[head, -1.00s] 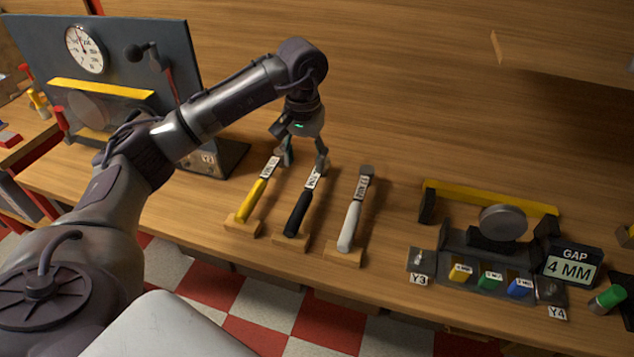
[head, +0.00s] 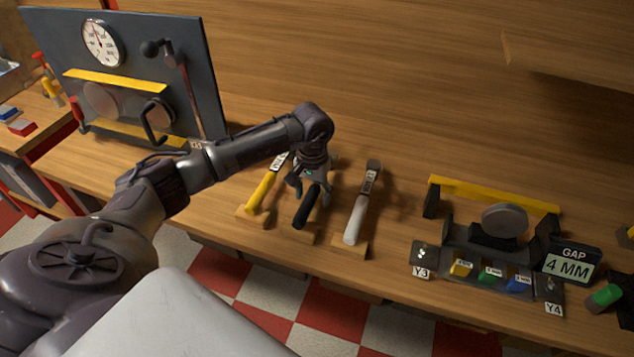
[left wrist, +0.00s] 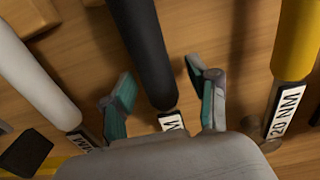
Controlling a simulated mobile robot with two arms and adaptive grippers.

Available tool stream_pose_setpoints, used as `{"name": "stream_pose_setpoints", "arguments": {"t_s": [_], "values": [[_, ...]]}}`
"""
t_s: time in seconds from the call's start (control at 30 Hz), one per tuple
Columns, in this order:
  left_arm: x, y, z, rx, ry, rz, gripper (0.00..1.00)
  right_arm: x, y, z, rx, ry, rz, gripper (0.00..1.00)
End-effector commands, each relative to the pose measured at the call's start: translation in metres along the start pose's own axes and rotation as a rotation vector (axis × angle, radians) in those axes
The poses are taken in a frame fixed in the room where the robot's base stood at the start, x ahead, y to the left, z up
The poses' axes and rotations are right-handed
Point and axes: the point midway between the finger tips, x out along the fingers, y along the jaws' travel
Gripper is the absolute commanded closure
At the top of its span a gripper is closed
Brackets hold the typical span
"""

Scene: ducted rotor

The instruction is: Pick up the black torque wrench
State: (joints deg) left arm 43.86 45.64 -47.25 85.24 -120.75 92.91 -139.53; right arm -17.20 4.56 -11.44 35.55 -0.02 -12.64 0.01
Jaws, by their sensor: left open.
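The black torque wrench (head: 306,208) lies on its wooden rest between a yellow wrench (head: 262,192) and a white-grey wrench (head: 356,218). In the head view my left gripper (head: 311,190) is over its middle and hides its far end. In the left wrist view the black wrench (left wrist: 146,45) runs between the two open fingers of my left gripper (left wrist: 165,98), with a gap on each side. Part of its white label shows; the rest is hidden behind the gripper body. The yellow wrench (left wrist: 297,40) and white-grey wrench (left wrist: 32,75) lie outside the fingers. My right gripper is not in view.
A fixture with a yellow bar (head: 495,194) and a GAP 4 MM sign (head: 570,262) stands to the right. A dark panel with a dial gauge (head: 102,43) stands at the back left. The wooden wall is behind.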

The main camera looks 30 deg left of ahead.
Motion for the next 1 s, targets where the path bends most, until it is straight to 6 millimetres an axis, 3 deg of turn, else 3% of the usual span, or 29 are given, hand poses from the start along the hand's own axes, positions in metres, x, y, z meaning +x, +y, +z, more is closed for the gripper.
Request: {"name": "stream_pose_setpoints", "arguments": {"t_s": [0.17, 0.53, 1.0], "values": [[0.0003, 0.0001, -0.0002, 0.0, 0.001, 0.0, 0.4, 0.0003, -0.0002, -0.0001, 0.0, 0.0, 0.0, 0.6], [0.0, 0.0001, -0.0001, 0.0, 0.001, 0.0, 1.0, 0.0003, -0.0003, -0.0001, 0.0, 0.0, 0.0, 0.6], [-0.008, 0.0004, -0.0013, 0.001, 0.005, 0.002, 1.0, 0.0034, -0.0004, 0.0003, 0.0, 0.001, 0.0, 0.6]]}}
